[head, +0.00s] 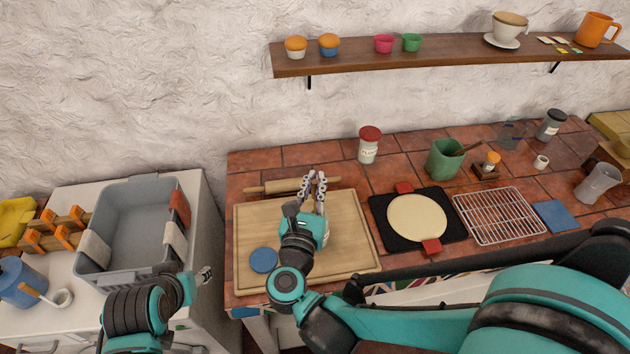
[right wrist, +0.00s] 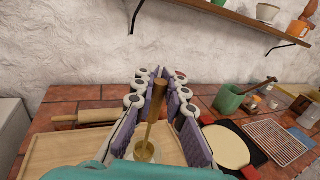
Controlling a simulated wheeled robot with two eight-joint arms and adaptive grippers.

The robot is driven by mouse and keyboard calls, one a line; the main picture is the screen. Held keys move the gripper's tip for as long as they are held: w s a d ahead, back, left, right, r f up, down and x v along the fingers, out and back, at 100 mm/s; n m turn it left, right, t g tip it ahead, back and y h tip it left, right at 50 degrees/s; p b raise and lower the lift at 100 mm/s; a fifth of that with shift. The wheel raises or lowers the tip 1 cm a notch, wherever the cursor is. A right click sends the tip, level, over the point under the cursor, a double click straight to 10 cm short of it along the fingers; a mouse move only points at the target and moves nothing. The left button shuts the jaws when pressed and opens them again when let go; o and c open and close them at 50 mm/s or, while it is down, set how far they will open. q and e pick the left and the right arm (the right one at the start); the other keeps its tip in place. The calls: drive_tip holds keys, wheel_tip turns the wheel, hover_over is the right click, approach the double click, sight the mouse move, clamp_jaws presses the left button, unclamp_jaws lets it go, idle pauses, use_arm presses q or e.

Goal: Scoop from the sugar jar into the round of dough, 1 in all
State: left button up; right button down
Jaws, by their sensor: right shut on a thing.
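The round of dough (head: 417,217) lies flat and pale on a black mat (head: 378,212) with red grips, right of the wooden board. It also shows in the right wrist view (right wrist: 226,146). My right gripper (head: 314,181) is over the far part of the board. In the right wrist view, its fingers (right wrist: 157,82) are shut on the wooden handle of a scoop (right wrist: 157,100), whose gold bowl (right wrist: 144,151) hangs low. A pale rim shows around the bowl, perhaps the sugar jar; I cannot clearly see that jar. My left gripper (head: 204,275) is beside the grey tub, its jaws unclear.
A blue lid-like disc (head: 263,260) lies on the board (head: 350,255). A rolling pin (head: 270,188) lies behind. A red-lidded flour jar (head: 368,148), green crock (head: 443,160) and wire rack (head: 500,216) stand around the dough. A shelf (head: 440,55) runs above.

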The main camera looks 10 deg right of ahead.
drive_tip(key=shift+f+b, duration=2.65)
drive_tip(key=shift+f, duration=0.4)
wheel_tip(320, 180, up, 11)
drive_tip(key=p, duration=1)
